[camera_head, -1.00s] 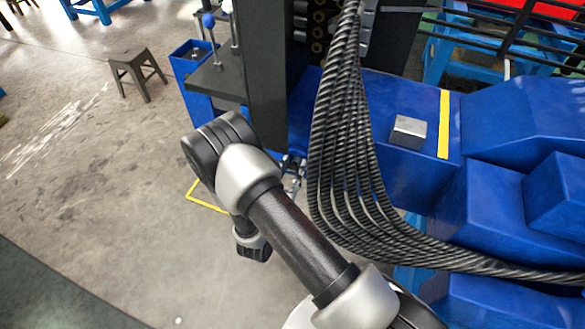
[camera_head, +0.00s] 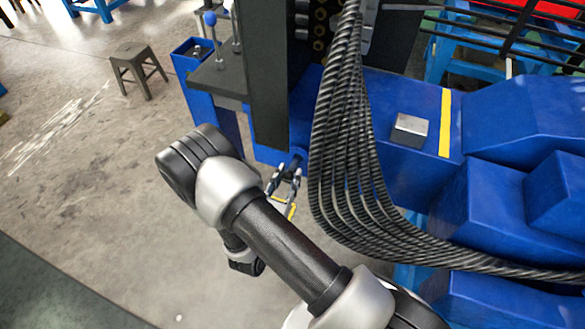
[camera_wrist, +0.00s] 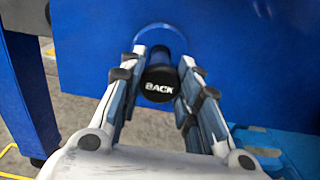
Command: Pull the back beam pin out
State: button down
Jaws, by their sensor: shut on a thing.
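The back beam pin (camera_wrist: 159,84) has a black end cap marked "BACK" and faces me in the wrist view. Its blue shaft runs toward a round, pale-rimmed opening in the flat blue beam face (camera_wrist: 240,60). How far the shaft still sits inside the opening cannot be told. My gripper (camera_wrist: 166,72) is shut on the pin, one finger on each side. In the head view my gripper (camera_head: 284,180) is beside the blue beam, left of the black cables, with a short blue shaft (camera_head: 298,158) showing between it and the beam.
A thick bundle of black cables (camera_head: 345,150) hangs close right of my gripper. A grey stool (camera_head: 136,70) is at upper left. Floor at left is open.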

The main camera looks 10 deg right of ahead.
jog(key=shift+s+a+f, duration=0.1)
jog(key=shift+s, duration=0.1)
jog(key=c, duration=1.6)
grip_release()
jog(key=shift+o, duration=0.9)
jog(key=shift+s+a, duration=0.15)
jog(key=o, duration=0.3)
jog(key=v, duration=1.2)
